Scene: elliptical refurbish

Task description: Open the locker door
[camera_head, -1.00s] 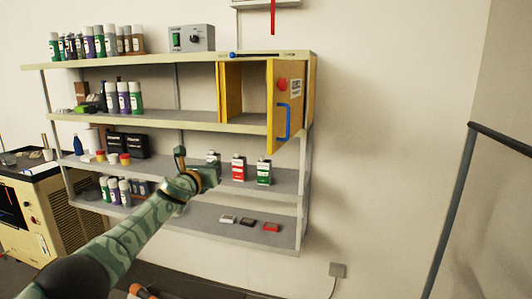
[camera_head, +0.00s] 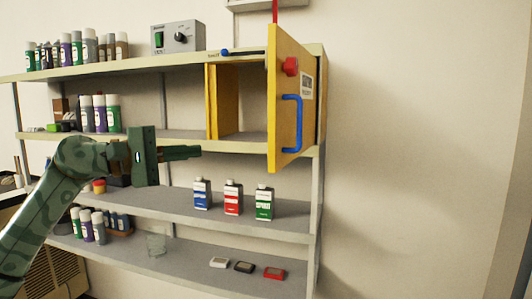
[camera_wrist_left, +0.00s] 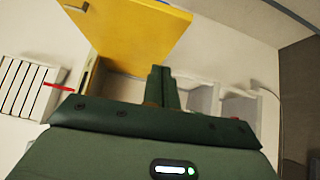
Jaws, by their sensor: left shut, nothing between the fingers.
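The yellow locker (camera_head: 211,100) sits on the upper shelf at its right end. Its door (camera_head: 280,140) stands part open, swung out toward me from the right side, and the empty-looking inside shows to its left. The door's outer face has a blue handle (camera_head: 297,125), a red knob (camera_head: 290,66) and a label. The door also shows in the left wrist view (camera_wrist_left: 130,30). My left gripper (camera_head: 198,152) is shut and empty, left of the door and apart from it, at about the height of the locker's shelf. Its fingers show in the left wrist view (camera_wrist_left: 162,88). My right gripper is out of view.
The shelf below the locker holds a blue can (camera_head: 202,195), a red can (camera_head: 232,198) and a green can (camera_head: 264,204). A grey control box (camera_head: 178,37) is on the top shelf. The wall at right is clear.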

